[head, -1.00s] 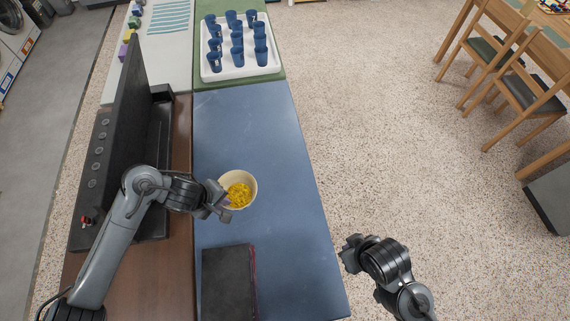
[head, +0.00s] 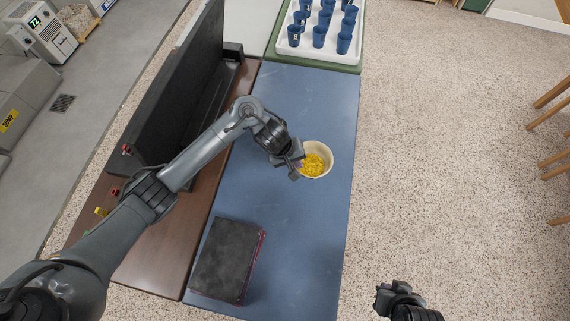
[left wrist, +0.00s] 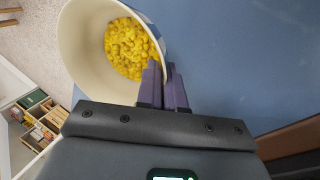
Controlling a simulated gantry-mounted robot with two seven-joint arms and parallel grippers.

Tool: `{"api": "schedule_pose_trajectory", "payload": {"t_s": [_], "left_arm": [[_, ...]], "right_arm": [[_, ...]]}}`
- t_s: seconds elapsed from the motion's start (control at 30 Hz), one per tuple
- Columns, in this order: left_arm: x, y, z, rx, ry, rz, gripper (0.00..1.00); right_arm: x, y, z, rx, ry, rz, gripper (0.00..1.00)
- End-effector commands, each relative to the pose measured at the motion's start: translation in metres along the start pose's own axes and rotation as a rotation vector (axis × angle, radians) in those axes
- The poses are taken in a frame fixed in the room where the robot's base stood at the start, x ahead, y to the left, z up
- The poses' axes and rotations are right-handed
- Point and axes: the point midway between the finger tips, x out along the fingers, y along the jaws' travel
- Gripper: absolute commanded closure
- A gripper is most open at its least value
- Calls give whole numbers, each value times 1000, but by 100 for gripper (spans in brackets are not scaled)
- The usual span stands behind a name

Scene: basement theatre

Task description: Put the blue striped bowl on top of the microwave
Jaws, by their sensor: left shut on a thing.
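The bowl (head: 327,146) is cream inside and holds yellow pieces; it appears over the right part of the blue tabletop in the head view. A bit of blue patterning shows on its outside in the left wrist view (left wrist: 140,14). My left gripper (head: 299,168) is shut on the bowl's near-left rim; its purple fingers (left wrist: 163,88) pinch the wall in the left wrist view. The bowl's height above the table is hard to tell. My right gripper (head: 382,299) is over the floor at lower right, away from the bowl; its jaw state is unclear. I see no microwave.
A dark book (head: 228,262) lies on the blue tabletop (head: 300,255) near its front. A white tray (head: 290,48) with several blue cups stands at the back. A tall black panel (head: 180,90) stands on the brown counter at left. Speckled floor is open at right.

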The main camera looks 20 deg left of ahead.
Motion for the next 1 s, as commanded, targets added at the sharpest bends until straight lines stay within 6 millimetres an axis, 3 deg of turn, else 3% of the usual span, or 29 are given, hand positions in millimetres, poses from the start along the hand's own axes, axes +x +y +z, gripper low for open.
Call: {"api": "schedule_pose_trajectory", "payload": {"t_s": [0.1,0.33,0.47,0.8,1.0], "left_arm": [[8,-19,-17,-3,-1,-2,100],[15,-38,-36,1,-1,0,100],[18,-42,-38,1,0,0,100],[51,-54,-38,1,-2,1,100],[54,-54,-38,1,0,2,100]], "right_arm": [[4,-1,2,3,-2,-2,100],[5,-1,2,4,-1,-3,100],[5,-1,2,4,-1,-3,100],[8,0,3,0,-1,0,100],[8,1,3,-5,-2,4,100]]}}
